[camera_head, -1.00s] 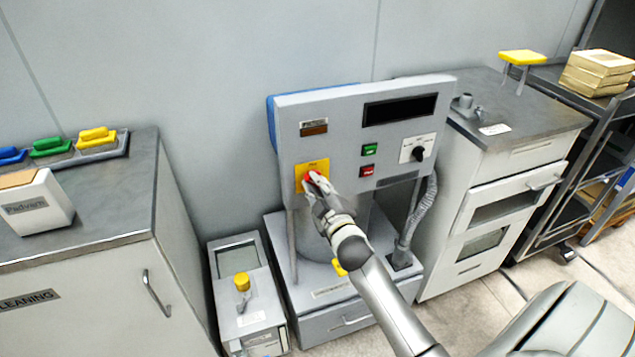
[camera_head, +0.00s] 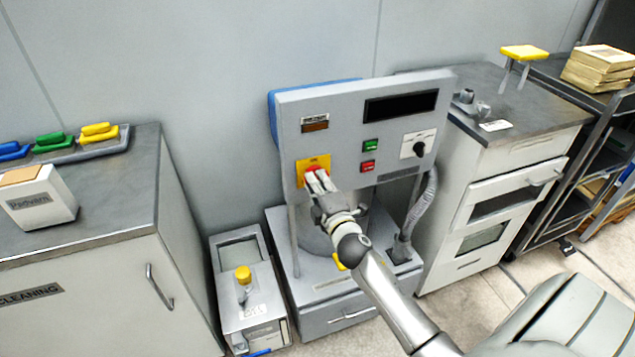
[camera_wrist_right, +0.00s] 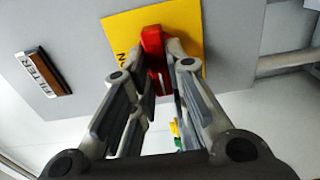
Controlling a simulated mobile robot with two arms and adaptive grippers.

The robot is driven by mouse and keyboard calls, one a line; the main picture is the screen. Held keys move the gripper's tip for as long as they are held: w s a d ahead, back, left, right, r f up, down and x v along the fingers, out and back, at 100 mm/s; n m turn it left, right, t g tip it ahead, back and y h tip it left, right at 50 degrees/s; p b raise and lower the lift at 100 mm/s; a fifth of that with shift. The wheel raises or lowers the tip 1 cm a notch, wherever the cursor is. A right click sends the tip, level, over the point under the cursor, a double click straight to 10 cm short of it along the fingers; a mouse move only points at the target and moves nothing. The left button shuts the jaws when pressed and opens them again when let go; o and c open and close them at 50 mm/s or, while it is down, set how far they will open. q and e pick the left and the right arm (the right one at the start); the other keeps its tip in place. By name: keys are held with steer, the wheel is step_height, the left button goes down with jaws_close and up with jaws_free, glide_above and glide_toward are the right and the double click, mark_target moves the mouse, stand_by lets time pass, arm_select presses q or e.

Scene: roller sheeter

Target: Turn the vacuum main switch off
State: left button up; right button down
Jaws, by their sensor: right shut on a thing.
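The main switch is a red handle (camera_wrist_right: 153,45) on a yellow plate (camera_head: 302,166), at the lower left of the grey machine's front panel (camera_head: 340,135). My right gripper (camera_head: 316,180) is at the plate, its fingers shut on the red handle. In the right wrist view the fingertips of my right gripper (camera_wrist_right: 164,62) sit on both sides of the handle. The fingers hide part of the switch in the head view. Lettering on the plate is partly covered. My left gripper does not show.
Green (camera_head: 370,145) and red (camera_head: 367,166) buttons and a black knob (camera_head: 419,149) sit right of the switch. A hose (camera_head: 421,207) hangs at the panel's right. A small unit with a yellow knob (camera_head: 243,274) stands on the floor at left. Cabinets flank the machine.

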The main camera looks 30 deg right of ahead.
stand_by(0.5)
steer(key=c, duration=1.4)
jaws_free()
steer(key=shift+s, duration=0.1)
steer(key=v, duration=1.1)
steer(key=shift+s, duration=0.4)
steer(key=shift+f, duration=0.15)
